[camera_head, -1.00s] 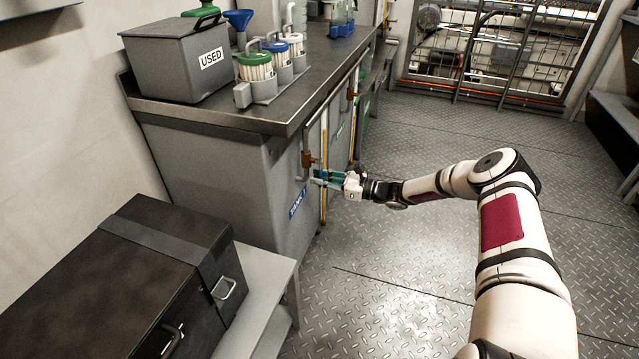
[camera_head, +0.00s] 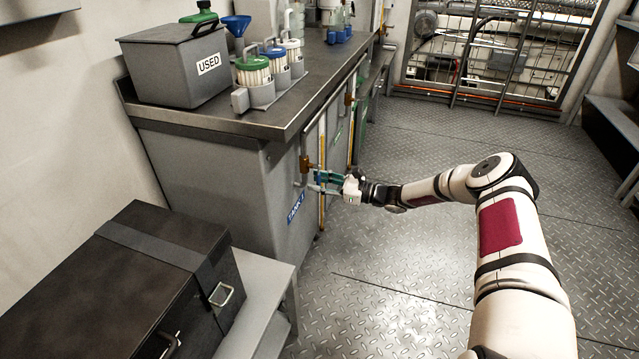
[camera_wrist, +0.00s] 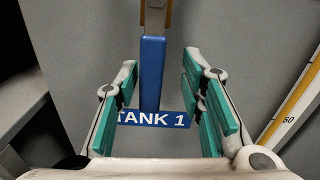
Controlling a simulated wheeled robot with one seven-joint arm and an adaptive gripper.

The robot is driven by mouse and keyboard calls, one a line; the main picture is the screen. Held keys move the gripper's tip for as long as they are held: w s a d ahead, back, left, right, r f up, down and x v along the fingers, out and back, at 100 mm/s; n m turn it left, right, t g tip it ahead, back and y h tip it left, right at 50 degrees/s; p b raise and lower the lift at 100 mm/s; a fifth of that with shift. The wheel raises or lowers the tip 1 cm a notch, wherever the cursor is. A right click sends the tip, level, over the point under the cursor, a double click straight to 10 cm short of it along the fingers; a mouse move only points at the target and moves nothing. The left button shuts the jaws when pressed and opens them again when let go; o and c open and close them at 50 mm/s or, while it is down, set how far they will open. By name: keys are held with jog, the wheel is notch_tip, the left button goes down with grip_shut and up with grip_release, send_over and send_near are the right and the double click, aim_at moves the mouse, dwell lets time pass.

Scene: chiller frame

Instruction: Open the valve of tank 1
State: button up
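The tank 1 valve has a brass body (camera_head: 306,163) on a pipe at the front of the grey cabinet. In the wrist view its blue lever handle (camera_wrist: 152,75) extends down from a brass part at the top edge. A blue "TANK 1" label (camera_wrist: 155,119) lies on the panel behind it, also seen in the head view (camera_head: 296,206). My gripper (camera_wrist: 160,100) is open, with green-padded fingers left and right of the handle. Gaps show on both sides, so the fingers do not grip it. The head view shows my gripper (camera_head: 322,182) just in front of the valve.
A yellow-edged level gauge (camera_wrist: 292,108) stands close to the right of my gripper. A second valve (camera_head: 349,98) is farther along the cabinet. A black case (camera_head: 130,285) sits on a low bench at lower left. The floor (camera_head: 400,270) right of the cabinet is clear.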

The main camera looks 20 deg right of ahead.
jog(key=v, duration=1.2)
